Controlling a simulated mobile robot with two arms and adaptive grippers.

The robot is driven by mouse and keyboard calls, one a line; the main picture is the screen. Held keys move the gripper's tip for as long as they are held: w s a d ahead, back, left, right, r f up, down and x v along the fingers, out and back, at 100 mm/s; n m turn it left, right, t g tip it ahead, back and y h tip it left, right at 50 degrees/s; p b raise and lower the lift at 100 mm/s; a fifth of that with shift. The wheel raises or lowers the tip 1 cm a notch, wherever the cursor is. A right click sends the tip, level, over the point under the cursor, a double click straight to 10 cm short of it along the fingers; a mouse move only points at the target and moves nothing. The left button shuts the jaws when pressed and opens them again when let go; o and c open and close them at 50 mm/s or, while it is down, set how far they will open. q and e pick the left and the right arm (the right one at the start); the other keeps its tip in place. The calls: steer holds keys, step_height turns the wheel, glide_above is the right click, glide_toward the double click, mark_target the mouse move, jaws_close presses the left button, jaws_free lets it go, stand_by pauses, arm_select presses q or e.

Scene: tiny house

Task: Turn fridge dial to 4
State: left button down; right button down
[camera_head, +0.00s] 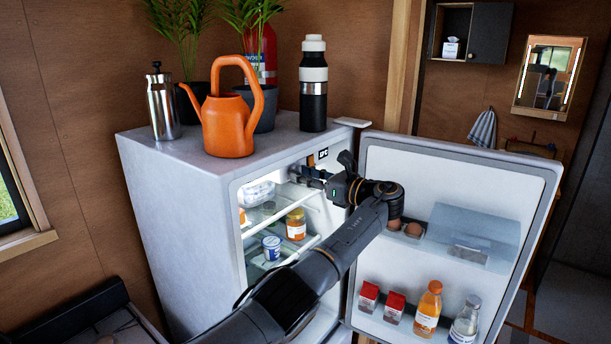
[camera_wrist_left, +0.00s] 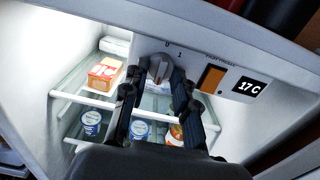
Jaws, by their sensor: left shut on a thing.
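The fridge dial (camera_wrist_left: 160,67) is a grey knob under the top of the open fridge (camera_head: 170,195). The marks 0 and 1 show beside it; its exact setting is hard to read. My left gripper (camera_head: 302,173) reaches inside the fridge, near its top. In the left wrist view the fingers (camera_wrist_left: 160,80) are on both sides of the dial and shut on it. The display (camera_wrist_left: 249,87) right of the dial reads 17 C. In the head view the dial is hidden by the gripper. My right gripper is not in view.
The open fridge door (camera_head: 455,185) stands to the right, with eggs, cartons and bottles on its shelves. Jars and tubs sit on glass shelves below the gripper. An orange watering can (camera_head: 228,125), a flask (camera_head: 313,85) and plants stand on top of the fridge.

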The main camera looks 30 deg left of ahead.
arm_select(q)
steer(key=c, duration=1.1)
jaws_free()
steer(key=shift+f, duration=0.1)
steer(key=shift+o, duration=0.2)
steer(key=d, duration=1.2)
steer(key=shift+s, duration=0.45)
